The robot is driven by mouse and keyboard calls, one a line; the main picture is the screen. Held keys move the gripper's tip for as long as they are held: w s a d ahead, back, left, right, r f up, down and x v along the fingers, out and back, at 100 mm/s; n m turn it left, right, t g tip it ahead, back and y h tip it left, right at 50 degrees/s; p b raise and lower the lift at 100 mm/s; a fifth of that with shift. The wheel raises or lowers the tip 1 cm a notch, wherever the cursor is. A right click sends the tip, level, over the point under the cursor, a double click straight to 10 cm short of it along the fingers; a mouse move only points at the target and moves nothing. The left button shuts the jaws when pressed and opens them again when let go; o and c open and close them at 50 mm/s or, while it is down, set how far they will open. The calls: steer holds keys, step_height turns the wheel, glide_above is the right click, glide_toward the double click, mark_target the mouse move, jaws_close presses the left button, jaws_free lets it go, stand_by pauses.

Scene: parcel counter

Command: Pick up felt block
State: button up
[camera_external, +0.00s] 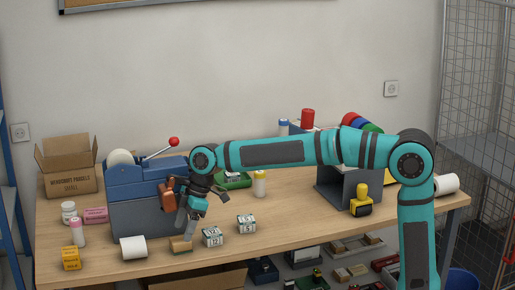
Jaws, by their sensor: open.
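A small tan block (180,245), which looks like the felt block, lies on the table near its front edge. My gripper (184,234) points down right above it, with its grey fingers open. The fingertips are close to the top of the block and partly cover it; I cannot tell whether they touch it or sit around it.
A white roll (133,247) lies to the left of the block. A blue machine (140,200) with a red-knobbed lever stands behind left. A yellow-and-black stamp (361,201) stands farther right. The table between is clear.

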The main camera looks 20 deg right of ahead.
mark_target(180, 239)
steer(key=x, duration=0.4)
steer(key=shift+s+f, duration=0.15)
steer(key=shift+f, duration=0.15)
steer(key=c, duration=1.1)
steer(key=shift+o, duration=0.2)
steer(key=shift+r, duration=0.1)
